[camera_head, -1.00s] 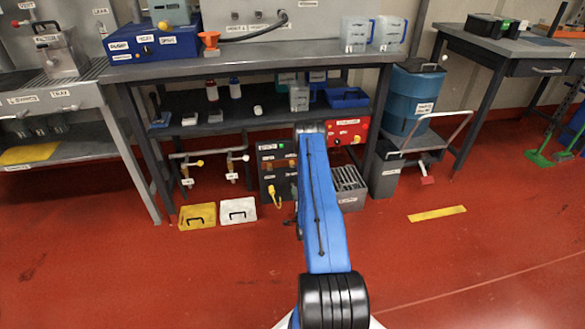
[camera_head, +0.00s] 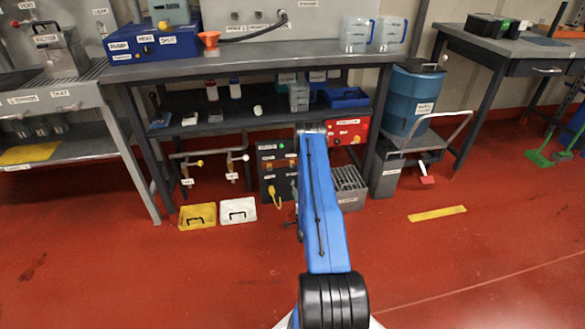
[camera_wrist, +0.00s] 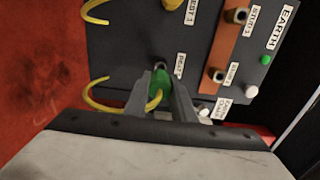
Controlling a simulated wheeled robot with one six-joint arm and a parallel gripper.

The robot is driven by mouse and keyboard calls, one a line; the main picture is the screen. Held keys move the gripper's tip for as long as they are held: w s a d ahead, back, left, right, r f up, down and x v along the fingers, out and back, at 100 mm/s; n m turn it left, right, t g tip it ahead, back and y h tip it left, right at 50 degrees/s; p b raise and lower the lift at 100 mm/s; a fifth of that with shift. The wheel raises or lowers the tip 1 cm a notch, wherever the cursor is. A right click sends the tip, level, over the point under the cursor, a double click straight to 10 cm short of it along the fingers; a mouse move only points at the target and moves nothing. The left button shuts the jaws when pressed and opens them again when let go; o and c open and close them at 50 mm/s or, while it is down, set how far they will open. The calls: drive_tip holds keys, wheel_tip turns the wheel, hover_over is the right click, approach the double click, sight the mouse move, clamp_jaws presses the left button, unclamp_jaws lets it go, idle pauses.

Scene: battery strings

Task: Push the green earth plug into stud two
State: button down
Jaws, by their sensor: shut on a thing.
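In the wrist view my gripper (camera_wrist: 160,95) is shut on the green plug (camera_wrist: 160,84), which has a yellow cable looping from it. The plug's tip is close to a dark round fitting by a label that seems to read REST; whether it sits in it I cannot tell. Stud two (camera_wrist: 218,76), with a brass end and a label beside it, is on an orange strip to the right, apart from the plug. In the head view the dark panel (camera_head: 268,165) is under the bench; my arm hides the gripper and plug.
A red labelled box (camera_head: 347,131) and a grey slatted crate (camera_head: 350,188) are right of the panel. White (camera_head: 238,210) and yellow trays lie on the floor to its left. The bench's lower shelf (camera_head: 220,122) is overhead. Red floor is open in front.

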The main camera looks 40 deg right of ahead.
drive_tip(key=shift+v, duration=2.25)
drive_tip(key=shift+r, duration=0.15)
wheel_tip(320, 180, up, 13)
drive_tip(key=shift+s+a, duration=0.2)
drive_tip(key=shift+s, duration=0.1)
drive_tip(key=shift+w, duration=0.1)
drive_tip(key=shift+x, duration=2.75)
drive_tip(key=shift+x, duration=2.4)
drive_tip(key=c, duration=1.4)
unclamp_jaws()
drive_tip(key=shift+d, duration=0.1)
